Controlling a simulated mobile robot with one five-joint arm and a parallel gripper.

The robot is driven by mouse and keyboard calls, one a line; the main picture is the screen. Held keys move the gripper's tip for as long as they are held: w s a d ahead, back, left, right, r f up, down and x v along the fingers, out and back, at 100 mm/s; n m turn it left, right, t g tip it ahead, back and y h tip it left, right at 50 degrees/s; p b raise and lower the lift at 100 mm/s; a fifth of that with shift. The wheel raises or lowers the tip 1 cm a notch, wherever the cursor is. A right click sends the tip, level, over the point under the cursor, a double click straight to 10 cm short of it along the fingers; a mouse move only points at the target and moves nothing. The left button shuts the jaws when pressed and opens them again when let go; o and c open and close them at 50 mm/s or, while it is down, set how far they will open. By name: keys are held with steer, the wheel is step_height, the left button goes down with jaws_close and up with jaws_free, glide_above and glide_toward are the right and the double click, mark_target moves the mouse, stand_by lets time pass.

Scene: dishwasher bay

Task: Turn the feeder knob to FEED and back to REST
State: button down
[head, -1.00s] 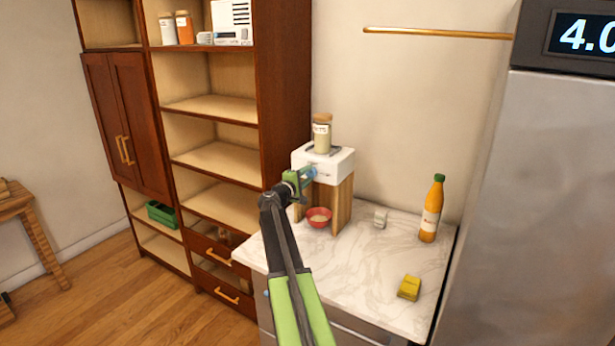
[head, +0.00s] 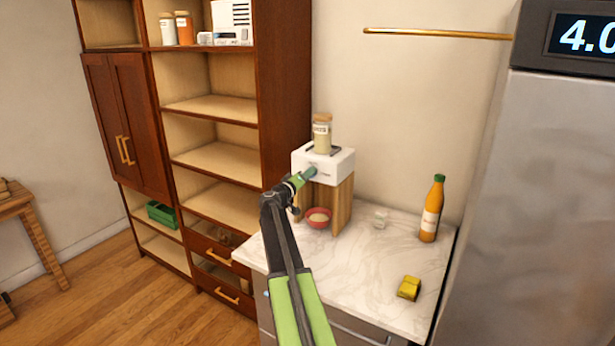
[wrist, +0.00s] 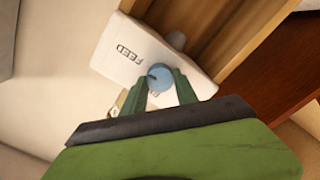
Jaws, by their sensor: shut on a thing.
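The feeder is a white box (head: 340,166) on a wooden stand, with a jar (head: 321,134) on top. In the wrist view its white face (wrist: 118,48) carries the word FEED. A second label beside the knob is mostly covered by my gripper. The round blue knob (wrist: 160,78) sits between the fingertips of my gripper (wrist: 161,82), which is shut on it. A small dark mark shows on the knob's left part; I cannot tell exactly which label it points to. In the head view my gripper (head: 307,175) reaches the feeder's front and hides the knob.
A red bowl (head: 318,217) with pale contents stands below the feeder. A tall wooden shelf (head: 285,90) stands left.

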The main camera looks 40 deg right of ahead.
steer(key=shift+m, duration=0.5)
steer(key=c, duration=0.9)
jaws_free()
steer(key=shift+c, duration=0.2)
steer(key=v, duration=1.7)
steer(key=shift+a, duration=0.2)
